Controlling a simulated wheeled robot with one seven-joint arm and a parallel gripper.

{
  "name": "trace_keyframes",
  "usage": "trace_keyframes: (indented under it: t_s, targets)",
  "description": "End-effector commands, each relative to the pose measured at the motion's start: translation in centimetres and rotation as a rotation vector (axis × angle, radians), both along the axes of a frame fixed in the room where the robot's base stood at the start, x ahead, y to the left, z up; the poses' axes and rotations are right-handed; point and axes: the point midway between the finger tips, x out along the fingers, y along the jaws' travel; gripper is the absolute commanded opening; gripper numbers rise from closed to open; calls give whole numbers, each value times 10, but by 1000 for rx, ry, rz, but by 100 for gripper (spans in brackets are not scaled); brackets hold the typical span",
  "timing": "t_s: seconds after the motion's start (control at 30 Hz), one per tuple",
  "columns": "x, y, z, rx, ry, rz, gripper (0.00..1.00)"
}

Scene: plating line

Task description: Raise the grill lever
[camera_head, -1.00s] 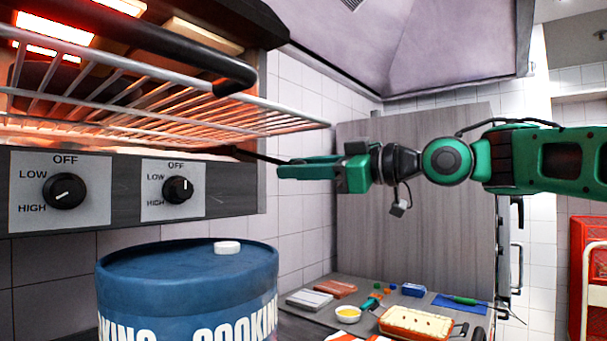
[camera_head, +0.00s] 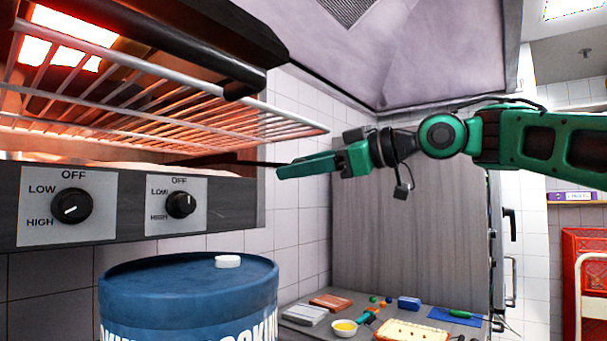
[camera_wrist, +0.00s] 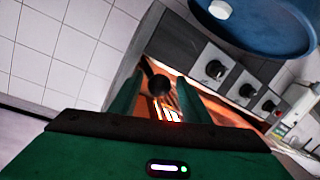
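The grill lever (camera_head: 245,163) is a thin dark rod that sticks out to the right below the wire rack, almost level in the head view. Its round black knob (camera_wrist: 158,85) shows in the wrist view between my green fingers. My gripper (camera_head: 280,171) is at the lever's outer end, its fingers pointing left and slightly down. In the wrist view my gripper (camera_wrist: 161,78) has its fingers spread around the knob, with a gap on the right side. Whether a finger touches the knob is unclear. The lever's inner end is hidden by the grill.
The wire rack (camera_head: 215,118) and glowing heater (camera_head: 62,42) are just above and left. The knob panel (camera_head: 230,205) lies below the lever. A blue drum (camera_head: 160,268) stands below. Food items and a bowl (camera_head: 344,328) lie on the counter. Open space lies below my arm.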

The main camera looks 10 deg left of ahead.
Motion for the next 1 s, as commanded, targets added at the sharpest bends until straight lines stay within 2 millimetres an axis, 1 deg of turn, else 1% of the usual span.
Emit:
trace_keyframes:
  t_s: [0.2, 0.33, 0.47, 0.7, 0.8, 0.9, 1.0]
  targets:
    - [0, -2, 0, 0, 1, -1, 43]
    - [-1, -11, 1, 0, 0, -5, 43]
    - [-8, -30, 4, 0, -1, -5, 43]
    - [-21, -73, 9, -1, 1, -6, 43]
    - [-26, -87, 11, -1, 1, -6, 43]
    - [-30, -96, 12, 0, 1, -5, 43]
    - [-32, -101, 13, 0, 2, -2, 43]
